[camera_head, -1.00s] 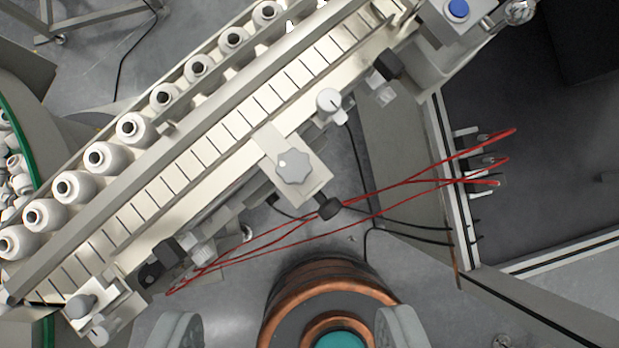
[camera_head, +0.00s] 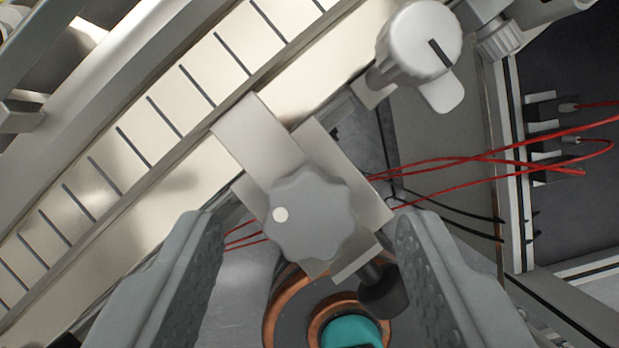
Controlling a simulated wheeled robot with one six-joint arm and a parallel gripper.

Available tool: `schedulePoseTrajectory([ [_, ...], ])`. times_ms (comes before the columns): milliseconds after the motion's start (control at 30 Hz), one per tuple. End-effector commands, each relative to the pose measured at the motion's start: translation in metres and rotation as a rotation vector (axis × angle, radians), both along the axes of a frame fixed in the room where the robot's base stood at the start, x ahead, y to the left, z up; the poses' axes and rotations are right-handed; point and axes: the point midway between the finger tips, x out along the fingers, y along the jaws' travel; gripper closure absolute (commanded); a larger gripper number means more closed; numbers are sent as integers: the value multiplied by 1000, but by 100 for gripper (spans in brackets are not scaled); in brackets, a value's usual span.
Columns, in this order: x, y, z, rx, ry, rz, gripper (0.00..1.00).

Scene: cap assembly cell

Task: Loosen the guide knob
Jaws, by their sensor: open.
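The guide knob (camera_head: 316,222) is a grey, lobed star knob with a white dot near its left edge. It sits on a pale metal bracket (camera_head: 250,140) at the side of the conveyor. My gripper (camera_head: 312,235) is open, with one textured grey finger to the left of the knob and the other to the right. The knob lies between the fingers in the picture, with a gap on both sides. I cannot tell how far above or level with it the fingertips are.
The slatted conveyor (camera_head: 120,190) runs diagonally across the left. A round knob with a black mark (camera_head: 420,42) stands at upper right. A black knob (camera_head: 385,290) lies just below the bracket, close to the right finger. Red cables (camera_head: 470,160) run to the right.

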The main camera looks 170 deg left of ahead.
Motion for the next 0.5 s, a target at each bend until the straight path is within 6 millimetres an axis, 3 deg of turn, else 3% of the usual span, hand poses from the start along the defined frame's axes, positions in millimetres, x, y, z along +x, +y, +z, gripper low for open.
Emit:
schedulePoseTrajectory([
  [433,4,-1,-10,0,0,0,48],
  [500,4,-1,-10,0,0,0,58],
])
